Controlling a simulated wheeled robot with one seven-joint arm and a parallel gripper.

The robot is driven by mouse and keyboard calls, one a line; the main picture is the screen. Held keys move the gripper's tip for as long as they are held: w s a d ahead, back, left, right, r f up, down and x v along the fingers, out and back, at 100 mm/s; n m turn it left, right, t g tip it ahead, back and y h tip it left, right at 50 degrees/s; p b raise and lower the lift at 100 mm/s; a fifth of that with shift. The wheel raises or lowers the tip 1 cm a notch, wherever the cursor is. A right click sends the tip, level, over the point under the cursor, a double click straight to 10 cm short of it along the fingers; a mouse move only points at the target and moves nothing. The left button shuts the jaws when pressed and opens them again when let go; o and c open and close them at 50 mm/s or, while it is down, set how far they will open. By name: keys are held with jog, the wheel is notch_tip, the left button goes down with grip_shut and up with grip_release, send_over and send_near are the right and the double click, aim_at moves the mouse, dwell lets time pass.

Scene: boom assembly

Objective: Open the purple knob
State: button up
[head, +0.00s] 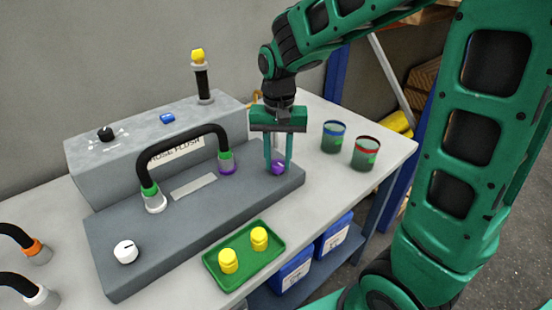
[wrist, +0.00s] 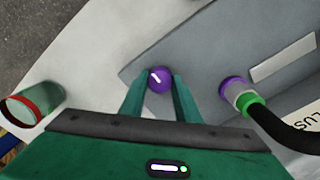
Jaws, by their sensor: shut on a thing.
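The purple knob (head: 278,167) sits near the right end of the grey base panel, and it also shows in the wrist view (wrist: 159,79) with a white line mark on its top. My gripper (head: 278,163) points down over it, with one green finger on each side. In the wrist view my gripper (wrist: 160,84) is shut on the knob, the fingertips at its left and right edges. The knob's lower part is hidden by the fingers.
A black hose (head: 184,135) arches between a green-ringed white port and a purple-ringed port (head: 228,168), just left of my gripper. A white knob (head: 126,251) and a green tray (head: 238,269) with yellow parts are in front. Two cups (head: 366,153) stand to the right.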

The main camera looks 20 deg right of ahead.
aim_at(278, 162)
jog(key=n, duration=0.3)
jog(key=shift+n, duration=2.2)
jog(key=o, duration=1)
jog(key=shift+o, duration=0.2)
notch_tip(278, 162, up, 11)
jog(key=shift+w+f, duration=0.1)
jog(key=shift+f, duration=0.05)
